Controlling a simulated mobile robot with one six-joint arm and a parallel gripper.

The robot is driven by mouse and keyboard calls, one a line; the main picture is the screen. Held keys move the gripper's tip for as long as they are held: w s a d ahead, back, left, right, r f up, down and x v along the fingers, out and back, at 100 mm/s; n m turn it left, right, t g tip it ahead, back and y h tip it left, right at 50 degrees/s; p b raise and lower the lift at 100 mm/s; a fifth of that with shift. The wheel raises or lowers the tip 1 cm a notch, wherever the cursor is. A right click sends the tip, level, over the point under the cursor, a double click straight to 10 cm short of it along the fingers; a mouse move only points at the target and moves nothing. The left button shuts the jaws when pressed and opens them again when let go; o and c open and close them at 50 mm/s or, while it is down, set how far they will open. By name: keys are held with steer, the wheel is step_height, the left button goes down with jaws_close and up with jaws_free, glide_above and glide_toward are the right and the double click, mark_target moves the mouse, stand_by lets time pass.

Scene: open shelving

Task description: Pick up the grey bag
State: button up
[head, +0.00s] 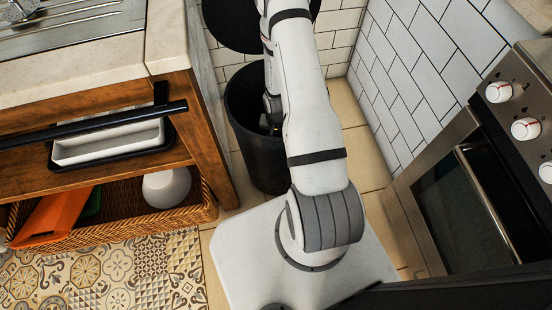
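I cannot make out a grey bag for sure in the head view. A round pale grey thing (167,187) sits in the wicker basket at the left, but it looks more like a bowl. My arm rises from the white base and bends down behind itself into a tall black bin (258,165). My gripper (270,124) is at the bin's mouth or inside it, mostly hidden by my own arm and in shadow. I cannot see whether its fingers are open or hold anything. The bin's inside is dark and mostly covered.
A wooden counter unit (190,110) with a sink stands at the left. Its shelf holds a white tray (108,142); the wicker basket (140,222) below holds an orange thing (55,215). An oven (470,190) stands close at the right. Tiled walls close off the back.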

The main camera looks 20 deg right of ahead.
jaws_close()
stand_by(0.9)
